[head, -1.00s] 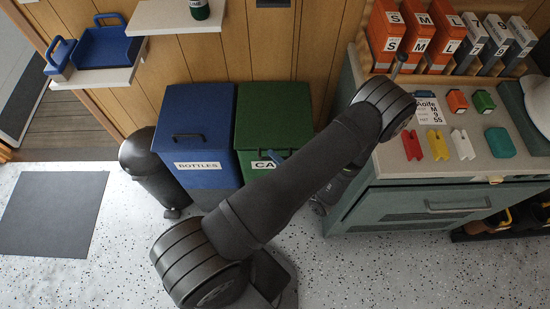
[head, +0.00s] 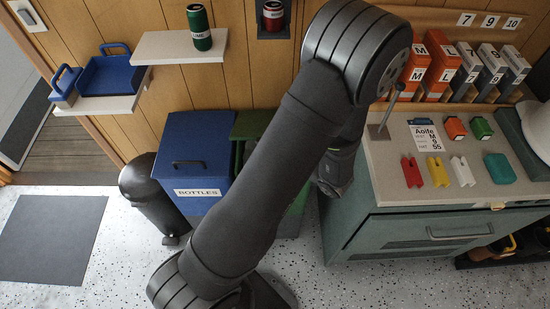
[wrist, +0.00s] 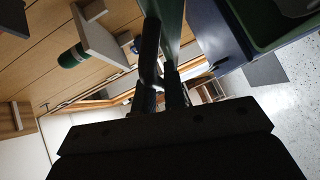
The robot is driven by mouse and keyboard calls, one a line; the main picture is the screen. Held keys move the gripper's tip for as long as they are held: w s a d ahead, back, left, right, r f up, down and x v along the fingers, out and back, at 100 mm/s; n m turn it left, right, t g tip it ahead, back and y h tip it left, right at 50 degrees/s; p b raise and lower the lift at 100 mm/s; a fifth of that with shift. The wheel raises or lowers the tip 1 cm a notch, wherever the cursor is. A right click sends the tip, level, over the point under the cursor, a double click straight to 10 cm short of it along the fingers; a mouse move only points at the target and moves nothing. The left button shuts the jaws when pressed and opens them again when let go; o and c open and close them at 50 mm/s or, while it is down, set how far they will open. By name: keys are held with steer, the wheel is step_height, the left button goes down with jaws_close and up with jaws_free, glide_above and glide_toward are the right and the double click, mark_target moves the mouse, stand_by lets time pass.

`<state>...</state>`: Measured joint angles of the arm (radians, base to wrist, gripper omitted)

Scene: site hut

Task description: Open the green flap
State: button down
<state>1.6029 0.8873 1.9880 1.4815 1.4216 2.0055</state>
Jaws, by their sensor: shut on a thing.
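The green bin (head: 296,215) stands right of the blue bin in the head view, mostly hidden behind my arm. Its green flap (head: 252,122) is raised, with a dark gap beneath it at the left side. In the wrist view the flap (wrist: 172,22) shows as a green panel seen steeply, and the bin's dark opening (wrist: 275,22) is at the upper right. My gripper (wrist: 161,80) is shut on the flap's handle, a dark bar between the fingers. In the head view my arm hides the fingers and the handle.
The blue bin (head: 200,140), labelled BOTTLES, stands shut beside it. A white shelf (head: 165,47) with a green can (head: 199,27) is on the wall above. A small shelf (head: 273,31) holds a red can. The teal workbench (head: 440,230) is close on the right.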

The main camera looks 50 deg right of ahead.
steer(key=w+d+r, duration=0.1)
steer(key=r, duration=0.1)
steer(key=w+d+r, duration=0.1)
steer(key=r, duration=0.1)
steer(key=w+d+r, duration=0.2)
steer(key=r, duration=0.1)
steer(key=w+d+r, duration=0.5)
steer(key=shift+w+d+r, duration=0.3)
steer(key=shift+w+d, duration=0.05)
steer(key=c, duration=1.5)
jaws_free()
steer(key=shift+f, duration=0.1)
steer(key=shift+s, duration=0.15)
steer(key=s+r, duration=0.1)
steer(key=s, duration=0.4)
steer(key=s+r, duration=0.1)
steer(key=s, duration=0.5)
steer(key=s+r, duration=0.1)
steer(key=s, duration=0.5)
steer(key=shift+d, duration=0.1)
